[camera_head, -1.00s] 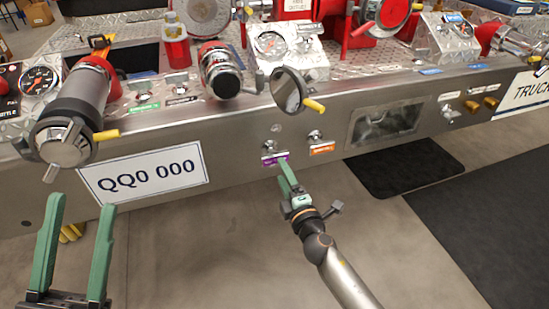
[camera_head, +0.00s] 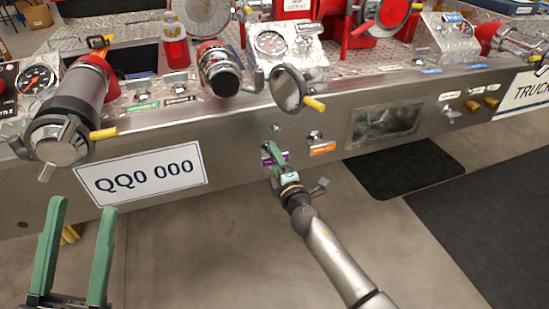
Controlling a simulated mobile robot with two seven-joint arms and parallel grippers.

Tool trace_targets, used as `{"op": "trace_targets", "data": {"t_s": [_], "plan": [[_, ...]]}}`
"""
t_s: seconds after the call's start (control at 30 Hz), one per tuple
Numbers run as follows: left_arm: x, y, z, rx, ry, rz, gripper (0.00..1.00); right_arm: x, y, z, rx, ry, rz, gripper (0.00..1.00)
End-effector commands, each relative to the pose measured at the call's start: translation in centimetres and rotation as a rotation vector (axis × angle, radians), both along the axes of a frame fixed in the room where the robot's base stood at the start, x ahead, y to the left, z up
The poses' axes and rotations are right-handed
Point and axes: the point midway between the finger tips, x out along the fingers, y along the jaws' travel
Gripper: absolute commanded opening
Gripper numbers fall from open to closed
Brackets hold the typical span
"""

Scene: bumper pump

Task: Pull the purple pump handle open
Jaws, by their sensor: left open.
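The purple-labelled pump handle is a small metal pull on the bumper's front face; its purple label (camera_head: 284,157) shows beside my fingers. My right gripper (camera_head: 271,149) has its green fingertips over the handle and hides most of it. The fingers are seen nearly edge-on, so I cannot tell whether they are apart or closed on the handle. My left gripper (camera_head: 82,205) is open and empty at the lower left, below and in front of the licence plate, well away from the handle.
An orange-labelled pull (camera_head: 316,136) sits just right of the purple one. A round cap with a yellow lever (camera_head: 290,90) hangs above. The licence plate (camera_head: 145,175) is to the left, a framed recess (camera_head: 385,125) to the right. The floor in front is clear.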

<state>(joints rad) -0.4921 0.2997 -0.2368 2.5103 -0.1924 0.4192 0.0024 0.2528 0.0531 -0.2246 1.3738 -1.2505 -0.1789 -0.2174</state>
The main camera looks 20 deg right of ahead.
Motion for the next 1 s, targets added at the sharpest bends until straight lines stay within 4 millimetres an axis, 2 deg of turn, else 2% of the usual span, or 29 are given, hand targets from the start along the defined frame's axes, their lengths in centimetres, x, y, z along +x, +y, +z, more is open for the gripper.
{"op": "trace_targets", "data": {"t_s": [0.07,0.47,1.0], "plan": [[0.00,-0.01,0.00,0.001,0.000,-0.001,0.50,-0.02,0.00,-0.01,0.000,0.000,0.000,0.46],[0.00,0.00,0.00,0.001,0.000,0.000,0.50,-0.03,-0.02,-0.02,0.000,0.000,0.000,0.01],[0.02,0.03,0.00,0.002,-0.002,0.001,0.50,-0.03,-0.04,-0.02,-0.001,0.000,-0.001,0.00]]}}
